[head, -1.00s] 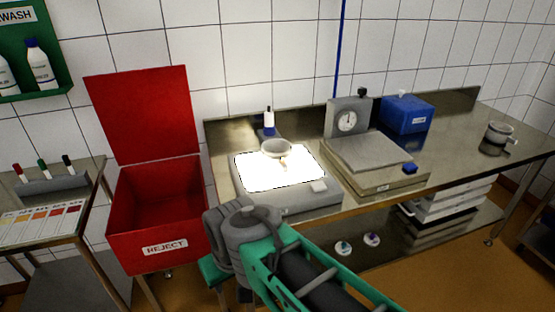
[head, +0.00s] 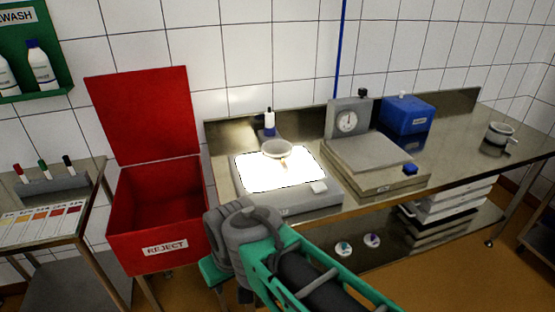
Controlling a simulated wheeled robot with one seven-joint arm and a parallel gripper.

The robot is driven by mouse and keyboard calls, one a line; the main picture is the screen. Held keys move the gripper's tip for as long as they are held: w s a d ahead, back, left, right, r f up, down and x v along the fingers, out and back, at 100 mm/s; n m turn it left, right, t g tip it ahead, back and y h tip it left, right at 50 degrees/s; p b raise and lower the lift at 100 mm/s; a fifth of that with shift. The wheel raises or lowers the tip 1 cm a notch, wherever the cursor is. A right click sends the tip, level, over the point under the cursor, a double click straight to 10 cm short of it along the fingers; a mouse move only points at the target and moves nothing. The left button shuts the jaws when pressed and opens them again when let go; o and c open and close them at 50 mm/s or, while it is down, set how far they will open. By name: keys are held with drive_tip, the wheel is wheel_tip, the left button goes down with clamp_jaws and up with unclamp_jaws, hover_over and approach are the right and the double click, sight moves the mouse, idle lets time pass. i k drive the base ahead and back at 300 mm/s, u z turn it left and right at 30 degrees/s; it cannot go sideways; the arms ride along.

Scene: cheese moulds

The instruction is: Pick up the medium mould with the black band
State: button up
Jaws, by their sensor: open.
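A pale round mould (head: 277,148) sits at the back of the brightly lit light box (head: 291,208). A small brownish mark shows beside it on the glare. I cannot make out a black band for sure on either. My arm reaches in from the bottom, in front of the light box, and its grey joint bends down out of sight. My gripper is not in view.
An open red reject bin (head: 130,232) stands left of the light box. A dial scale (head: 368,160), a blue box (head: 406,114) and a small bottle (head: 269,122) are on the counter (head: 455,130). The counter between the blue box and the far-right mould is clear.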

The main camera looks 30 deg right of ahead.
sight(273, 151)
drive_tip(key=u, duration=2.2)
drive_tip(key=k, duration=0.9)
drive_tip(key=z, duration=1.1)
drive_tip(key=i, duration=0.5)
